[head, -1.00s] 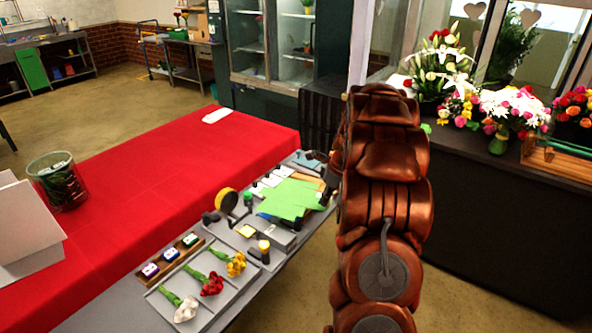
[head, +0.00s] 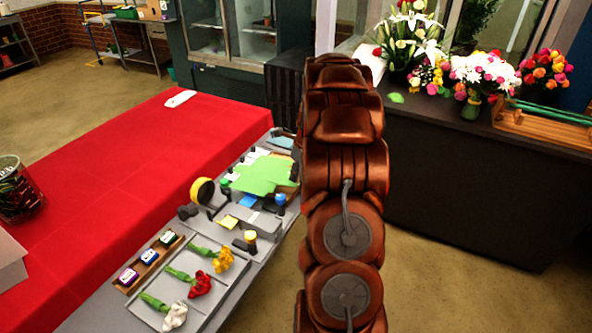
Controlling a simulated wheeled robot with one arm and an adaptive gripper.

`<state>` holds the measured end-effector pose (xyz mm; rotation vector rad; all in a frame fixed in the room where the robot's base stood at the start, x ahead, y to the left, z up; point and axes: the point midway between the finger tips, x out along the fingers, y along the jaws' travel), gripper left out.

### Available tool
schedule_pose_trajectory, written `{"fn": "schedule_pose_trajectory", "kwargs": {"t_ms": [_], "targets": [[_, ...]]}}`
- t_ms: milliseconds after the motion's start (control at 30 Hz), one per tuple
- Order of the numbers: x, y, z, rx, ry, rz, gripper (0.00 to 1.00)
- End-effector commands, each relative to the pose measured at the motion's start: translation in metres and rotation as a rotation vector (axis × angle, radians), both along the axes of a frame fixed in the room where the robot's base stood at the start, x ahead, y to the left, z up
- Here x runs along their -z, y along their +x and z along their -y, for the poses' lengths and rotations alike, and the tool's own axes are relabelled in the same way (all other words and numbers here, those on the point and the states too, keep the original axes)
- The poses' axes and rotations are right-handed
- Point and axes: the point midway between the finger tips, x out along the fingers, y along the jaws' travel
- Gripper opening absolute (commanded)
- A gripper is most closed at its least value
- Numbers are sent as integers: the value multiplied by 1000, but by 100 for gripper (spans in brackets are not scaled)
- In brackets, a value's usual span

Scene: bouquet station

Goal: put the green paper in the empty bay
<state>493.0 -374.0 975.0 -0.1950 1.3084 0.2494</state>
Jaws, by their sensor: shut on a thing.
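The green paper (head: 262,174) shows at the far part of the grey work table, to the left of my arm. It looks flat with angular edges and lies over or just above the items there. My gripper (head: 296,165) is mostly hidden behind my copper arm; only a dark sliver shows at the paper's right side, where it is shut on the paper. Brown paper (head: 287,187) shows under the green paper's right edge. I cannot make out an empty bay; the green paper and my arm cover part of that area.
A blue-capped bottle (head: 280,201), a yellow tape roll (head: 202,191) and a yellow-capped bottle (head: 250,238) stand near the paper. A tray (head: 215,290) holds yellow, red and white flowers. A wooden rack (head: 150,257) holds small jars. The red tabletop (head: 120,155) is largely clear.

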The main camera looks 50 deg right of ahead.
Motion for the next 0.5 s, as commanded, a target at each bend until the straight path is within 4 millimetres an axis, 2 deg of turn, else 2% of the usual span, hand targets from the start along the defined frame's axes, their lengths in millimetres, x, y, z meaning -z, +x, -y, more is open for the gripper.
{"fn": "schedule_pose_trajectory", "kwargs": {"t_ms": [100, 500], "targets": [[12, 0, 0, 1, 1, 0, 0], [40, -1, 1, 2, 0, 0, 0]]}}
